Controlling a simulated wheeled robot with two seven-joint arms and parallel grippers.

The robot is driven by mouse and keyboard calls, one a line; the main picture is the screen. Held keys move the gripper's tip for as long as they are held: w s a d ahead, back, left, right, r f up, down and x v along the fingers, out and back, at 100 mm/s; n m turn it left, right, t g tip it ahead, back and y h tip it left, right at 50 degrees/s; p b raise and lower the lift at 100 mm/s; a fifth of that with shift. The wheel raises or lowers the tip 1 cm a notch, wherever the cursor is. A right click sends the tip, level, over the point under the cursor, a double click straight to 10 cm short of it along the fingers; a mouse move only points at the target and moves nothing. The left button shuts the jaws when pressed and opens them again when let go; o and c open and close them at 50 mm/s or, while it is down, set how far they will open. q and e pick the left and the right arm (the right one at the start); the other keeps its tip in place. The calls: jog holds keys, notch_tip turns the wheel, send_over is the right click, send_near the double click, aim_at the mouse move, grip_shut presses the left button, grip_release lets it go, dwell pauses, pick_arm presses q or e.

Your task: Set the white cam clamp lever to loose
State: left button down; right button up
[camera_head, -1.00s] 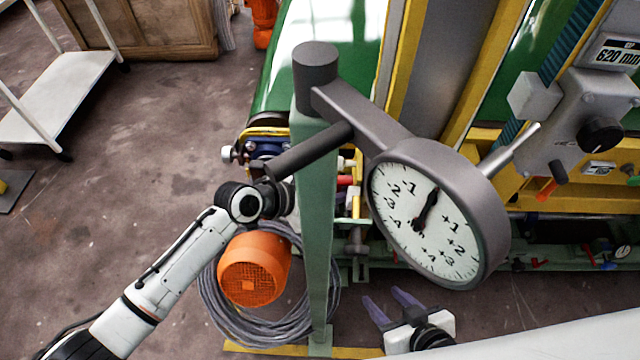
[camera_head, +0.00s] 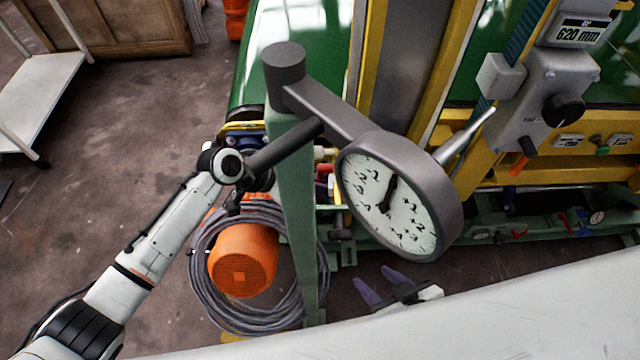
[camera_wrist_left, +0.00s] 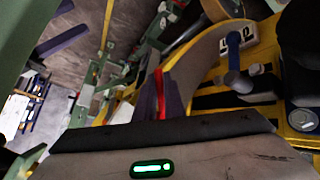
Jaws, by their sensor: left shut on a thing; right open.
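I cannot make out a white cam clamp lever for certain in either view. In the left wrist view my left gripper (camera_wrist_left: 160,103) has its dark purple fingers close together on a narrow red part (camera_wrist_left: 159,80). In the head view my left arm (camera_head: 165,225) reaches in from the left, and its fingers are hidden around the green post. My right gripper (camera_head: 382,286) is open and empty, low in the head view, with its purple fingers apart. A white surface partly covers it from below.
A round dial gauge (camera_head: 397,200) on a grey arm and green post (camera_head: 297,210) blocks much of the middle. An orange motor (camera_head: 243,262) and coiled cable (camera_head: 205,285) lie left of the post. A control box with a black knob (camera_head: 563,109) is at the right.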

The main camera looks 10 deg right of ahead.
pick_arm(q)
jog(key=shift+f, duration=0.1)
jog(key=c, duration=2.1)
grip_release()
jog(key=shift+a, duration=0.1)
jog(key=v, duration=1)
jog(key=shift+a, duration=0.15)
